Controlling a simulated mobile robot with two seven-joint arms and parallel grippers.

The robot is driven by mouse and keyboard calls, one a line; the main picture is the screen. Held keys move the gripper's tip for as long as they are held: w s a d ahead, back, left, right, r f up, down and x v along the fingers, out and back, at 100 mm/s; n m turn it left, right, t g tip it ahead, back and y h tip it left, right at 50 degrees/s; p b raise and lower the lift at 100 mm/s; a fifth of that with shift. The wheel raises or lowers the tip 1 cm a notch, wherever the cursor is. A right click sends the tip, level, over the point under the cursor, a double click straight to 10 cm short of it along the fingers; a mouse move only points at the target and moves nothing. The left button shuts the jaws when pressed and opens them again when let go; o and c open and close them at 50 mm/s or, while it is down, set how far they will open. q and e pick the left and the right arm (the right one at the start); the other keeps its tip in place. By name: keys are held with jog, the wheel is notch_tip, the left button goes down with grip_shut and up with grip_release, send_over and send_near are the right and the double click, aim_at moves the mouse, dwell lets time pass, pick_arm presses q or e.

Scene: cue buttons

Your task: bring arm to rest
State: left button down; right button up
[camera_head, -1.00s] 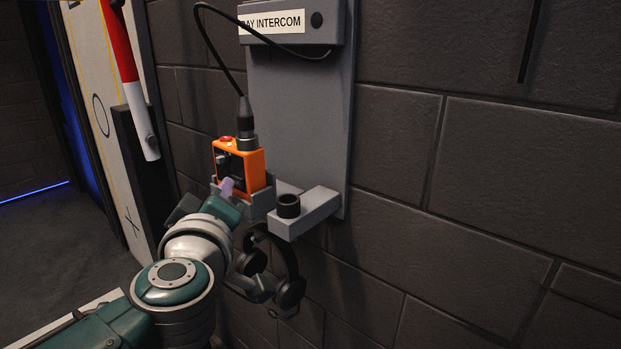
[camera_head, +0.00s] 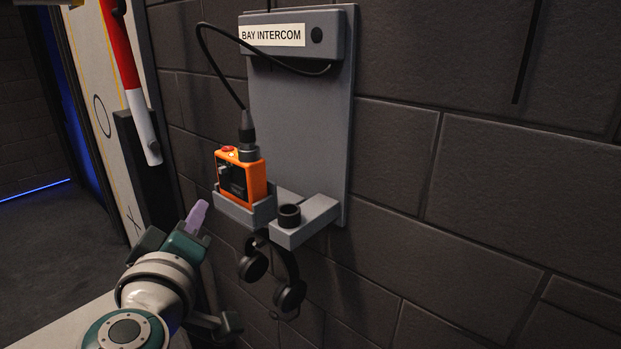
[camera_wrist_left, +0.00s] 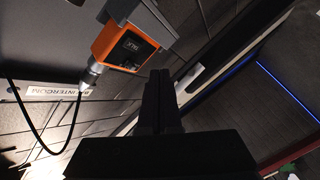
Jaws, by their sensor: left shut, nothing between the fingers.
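My left gripper (camera_head: 198,214) is shut and empty, with pale purple fingertips. It is in the lower left of the head view, below and left of the orange intercom box (camera_head: 257,181), apart from it. In the left wrist view the shut dark fingers (camera_wrist_left: 160,100) point up the picture, with the orange box (camera_wrist_left: 108,42) beyond them to the left. The box has a dark front and a red button on top, and sits in a grey holder (camera_head: 238,212) on the wall panel. My right gripper is not in view.
A grey panel (camera_head: 300,110) labelled BAY INTERCOM is on the dark block wall (camera_head: 540,190). A black cable (camera_head: 215,66) runs to the box. A headset (camera_head: 290,292) hangs below the holder. A red and white bar (camera_head: 126,70) stands at left. The floor (camera_head: 45,235) at left looks clear.

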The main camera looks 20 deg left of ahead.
pick_arm(q)
jog(key=shift+s+a+p, duration=0.15)
jog(key=shift+s+a, duration=0.1)
jog(key=shift+s, duration=0.3)
jog(key=shift+s+a+p, duration=0.15)
jog(key=shift+s+a, duration=0.05)
jog(key=shift+s, duration=0.35)
